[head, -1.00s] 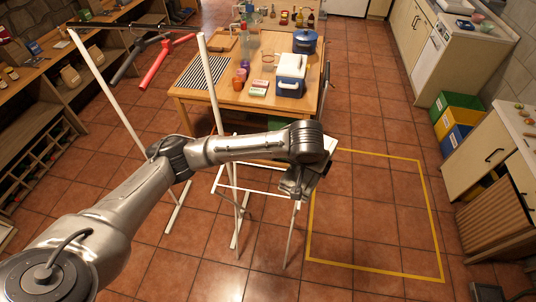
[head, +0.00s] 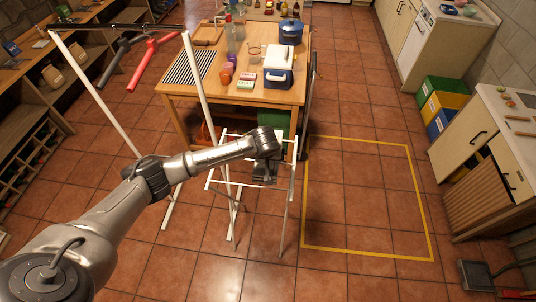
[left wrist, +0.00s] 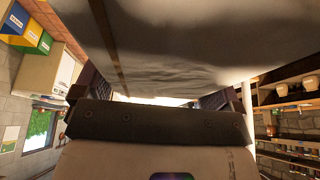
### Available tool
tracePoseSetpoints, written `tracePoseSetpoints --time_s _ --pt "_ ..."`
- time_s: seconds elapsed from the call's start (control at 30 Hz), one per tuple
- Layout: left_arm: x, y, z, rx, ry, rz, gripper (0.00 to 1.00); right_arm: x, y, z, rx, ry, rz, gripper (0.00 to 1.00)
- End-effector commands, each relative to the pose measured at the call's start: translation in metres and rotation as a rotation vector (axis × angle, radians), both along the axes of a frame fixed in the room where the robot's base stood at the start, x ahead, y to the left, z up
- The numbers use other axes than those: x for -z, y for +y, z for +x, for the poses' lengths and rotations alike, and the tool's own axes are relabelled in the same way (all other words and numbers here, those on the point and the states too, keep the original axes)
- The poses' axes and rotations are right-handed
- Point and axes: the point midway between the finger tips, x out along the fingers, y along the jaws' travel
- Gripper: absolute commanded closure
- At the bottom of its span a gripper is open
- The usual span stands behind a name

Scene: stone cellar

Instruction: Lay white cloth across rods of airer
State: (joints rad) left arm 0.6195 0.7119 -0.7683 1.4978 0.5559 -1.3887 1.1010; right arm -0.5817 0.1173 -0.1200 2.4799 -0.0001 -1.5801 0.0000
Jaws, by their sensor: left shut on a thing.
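The airer (head: 209,180) is a white rod frame standing on the tiled floor in the head view. My left arm reaches across it from the left and hides some of its rods. My left gripper (head: 265,183) points down over the airer's right half, inside its right-hand rods. In the left wrist view, the white cloth (left wrist: 190,45) fills the upper middle in front of the gripper (left wrist: 150,98), which is shut on it. The cloth is hard to make out in the head view. I cannot tell whether it touches the rods. My right gripper is out of view.
A wooden table (head: 190,92) with a cooler box (head: 277,66) and a blue pot (head: 290,32) stands just behind the airer. A clothes rack (head: 85,83) with hangers is at the left. Clear floor inside a yellow outline (head: 420,200) lies at the right.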

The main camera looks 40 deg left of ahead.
Motion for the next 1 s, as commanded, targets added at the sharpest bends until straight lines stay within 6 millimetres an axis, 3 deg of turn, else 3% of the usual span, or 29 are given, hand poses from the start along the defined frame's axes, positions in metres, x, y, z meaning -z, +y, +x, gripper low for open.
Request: tracePoseSetpoints --time_s 0.27,1.0 --pt "-0.005 -0.003 -0.004 0.0 -0.001 0.001 0.43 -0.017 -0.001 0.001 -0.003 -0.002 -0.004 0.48" --pt "0.069 -0.003 -0.004 0.0 0.0 0.0 0.43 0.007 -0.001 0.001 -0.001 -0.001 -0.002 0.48"
